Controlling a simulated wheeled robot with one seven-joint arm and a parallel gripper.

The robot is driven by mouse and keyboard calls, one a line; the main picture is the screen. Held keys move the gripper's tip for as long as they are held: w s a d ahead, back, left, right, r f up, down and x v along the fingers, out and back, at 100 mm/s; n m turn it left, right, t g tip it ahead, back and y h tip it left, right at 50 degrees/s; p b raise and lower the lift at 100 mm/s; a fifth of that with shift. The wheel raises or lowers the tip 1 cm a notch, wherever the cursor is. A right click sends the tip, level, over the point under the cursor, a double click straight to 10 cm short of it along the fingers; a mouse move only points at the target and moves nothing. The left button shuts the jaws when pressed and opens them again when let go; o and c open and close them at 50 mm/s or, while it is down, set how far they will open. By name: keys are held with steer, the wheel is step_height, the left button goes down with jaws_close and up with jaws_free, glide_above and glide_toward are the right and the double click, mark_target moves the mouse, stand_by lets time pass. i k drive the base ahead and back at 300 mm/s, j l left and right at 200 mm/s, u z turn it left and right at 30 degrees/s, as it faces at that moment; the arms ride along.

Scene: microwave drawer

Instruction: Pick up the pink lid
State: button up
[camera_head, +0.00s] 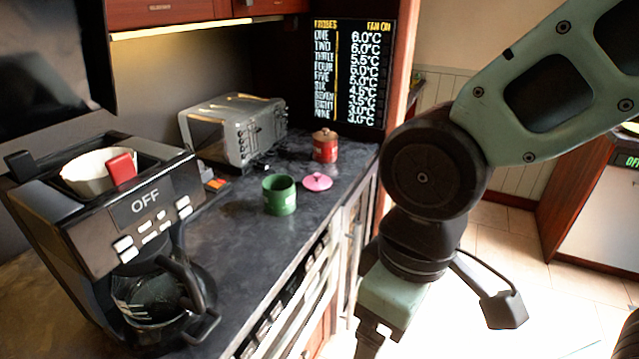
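The pink lid (317,182) lies flat on the dark countertop, with a small knob on top. It sits just right of an open green pot (279,196) and apart from it. My gripper (372,334) hangs down at the bottom of the view, to the right of the counter's front edge. It is apart from the lid, lower in the picture. Its fingertips are cut off by the lower frame edge, so I cannot see whether it is open or holds anything.
A red canister (325,147) stands behind the lid. A silver toaster (233,130) stands at the back left, with small orange and dark items (215,185) before it. A black coffee maker (120,215) fills the left. The counter (235,262) in front of the pot is bare.

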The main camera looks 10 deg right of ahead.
mark_target(317, 182)
steer(key=i+l+u, duration=0.35)
steer(key=i+l, duration=0.15)
steer(key=i+l+u, duration=0.2)
steer(key=l, duration=0.25)
steer(key=i+l+u, duration=0.15)
steer(key=l, duration=0.25)
steer(key=i+l+u, duration=0.2)
steer(key=l, duration=0.2)
steer(key=i+l+u, duration=0.15)
steer(key=l, duration=0.3)
